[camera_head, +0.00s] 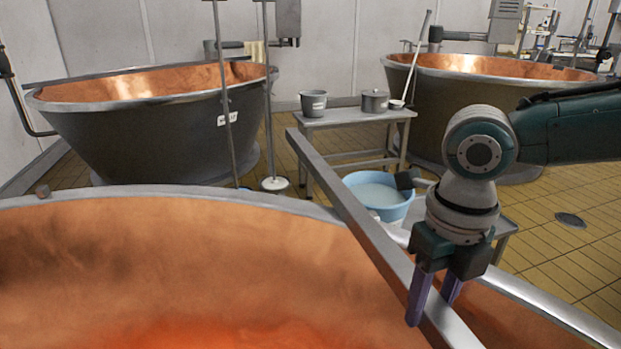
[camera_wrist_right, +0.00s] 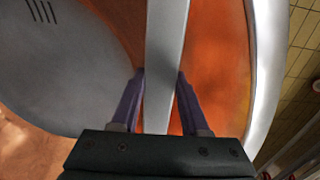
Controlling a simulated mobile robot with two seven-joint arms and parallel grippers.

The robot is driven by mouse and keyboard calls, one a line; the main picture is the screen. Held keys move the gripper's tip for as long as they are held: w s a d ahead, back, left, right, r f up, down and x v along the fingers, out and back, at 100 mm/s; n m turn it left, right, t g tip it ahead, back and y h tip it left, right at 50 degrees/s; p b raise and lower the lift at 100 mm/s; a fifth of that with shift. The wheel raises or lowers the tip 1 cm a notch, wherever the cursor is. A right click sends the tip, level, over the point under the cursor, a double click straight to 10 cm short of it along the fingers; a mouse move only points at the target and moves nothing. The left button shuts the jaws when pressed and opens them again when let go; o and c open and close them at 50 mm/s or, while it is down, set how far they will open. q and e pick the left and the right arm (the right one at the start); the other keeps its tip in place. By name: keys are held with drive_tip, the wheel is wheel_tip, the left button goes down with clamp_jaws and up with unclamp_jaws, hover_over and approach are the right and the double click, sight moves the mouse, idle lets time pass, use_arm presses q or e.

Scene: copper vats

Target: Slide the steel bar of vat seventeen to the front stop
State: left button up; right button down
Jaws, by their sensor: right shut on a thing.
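The steel bar (camera_head: 352,208) is a long, flat grey beam lying across the near copper vat (camera_head: 180,265). Its far end reaches past the vat's back rim, and its near end runs out of the picture. My right gripper (camera_head: 436,294) comes down from above, one purple finger on each side of the bar, and is shut on it. In the right wrist view the bar (camera_wrist_right: 165,55) passes between both fingers (camera_wrist_right: 160,82). No number shows on this vat. My left gripper is not in view.
A second vat (camera_head: 150,125) with a small unreadable label stands behind left, a third (camera_head: 470,105) behind right. A low bench (camera_head: 345,118) with two pots stands between them. A blue basin (camera_head: 380,194) sits beyond the near vat's rim. Two upright rods stand by the left vat.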

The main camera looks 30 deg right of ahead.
drive_tip(key=shift+d, duration=0.15)
drive_tip(key=c, duration=0.8)
unclamp_jaws()
drive_tip(key=o, duration=0.3)
drive_tip(key=shift+d, duration=0.2)
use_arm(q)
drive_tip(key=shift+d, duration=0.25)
use_arm(e)
drive_tip(key=shift+o, duration=0.5)
drive_tip(key=shift+a, duration=0.1)
wheel_tip(320, 180, up, 9)
drive_tip(key=shift+f+p, duration=0.1)
drive_tip(key=shift+p, duration=1.15)
drive_tip(key=shift+r, duration=0.6)
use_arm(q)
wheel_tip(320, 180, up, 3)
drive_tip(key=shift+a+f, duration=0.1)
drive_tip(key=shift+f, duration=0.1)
